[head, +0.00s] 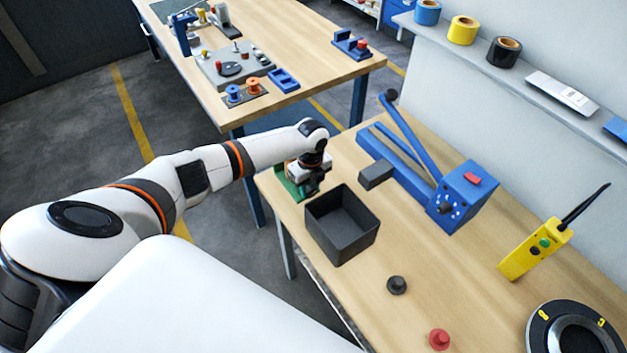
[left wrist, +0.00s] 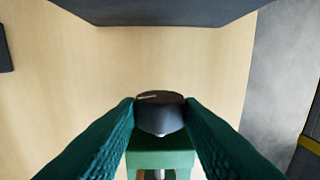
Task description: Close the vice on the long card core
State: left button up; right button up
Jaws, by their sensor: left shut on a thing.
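The green vice (head: 288,188) sits at the near left edge of the wooden table, mostly hidden under my left gripper (head: 307,176). In the left wrist view, the teal fingers of my left gripper (left wrist: 160,113) are shut on a dark round knob (left wrist: 160,99). The green body of the vice (left wrist: 160,158) shows just below the knob, with a grey metal rod under it. I cannot make out the long card core or the gap between the jaws in either view. My right gripper is out of view.
A dark open bin (head: 342,238) stands close beside the vice. A blue lever tool (head: 462,197) and a grey block (head: 376,175) lie beyond it. A yellow control box (head: 534,250), a dark knob (head: 397,285) and a red knob (head: 439,339) are to the right.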

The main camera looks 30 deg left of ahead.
pick_arm(q)
jog(key=shift+s+f, duration=0.15)
jog(key=shift+d+f+b, duration=0.15)
jog(key=shift+f+b, duration=0.05)
jog(key=shift+b, duration=0.2)
jog(key=g+b, duration=0.1)
jog(key=b, duration=0.1)
jog(key=w+g+y+b, duration=0.1)
jog(key=g, duration=0.1)
jog(key=shift+d+f+b, duration=0.1)
jog(key=shift+f+b, duration=0.1)
jog(key=shift+b, duration=0.2)
jog(key=shift+r, duration=0.2)
jog(key=shift+s+r, duration=0.1)
jog(key=shift+r, duration=0.05)
jog(key=o, duration=0.6)
jog(key=t+p, duration=0.1)
jog(key=p, duration=0.1)
jog(key=r+t+p, duration=0.1)
jog(key=p, duration=0.2)
jog(key=shift+s+a+h, duration=0.25)
jog(key=shift+h, duration=0.05)
jog(key=shift+s+f+t+p, duration=0.15)
jog(key=shift+f+t+p, duration=0.05)
jog(key=shift+t+p, duration=0.25)
jog(key=shift+f+h, duration=0.1)
jog(key=shift+h, duration=0.2)
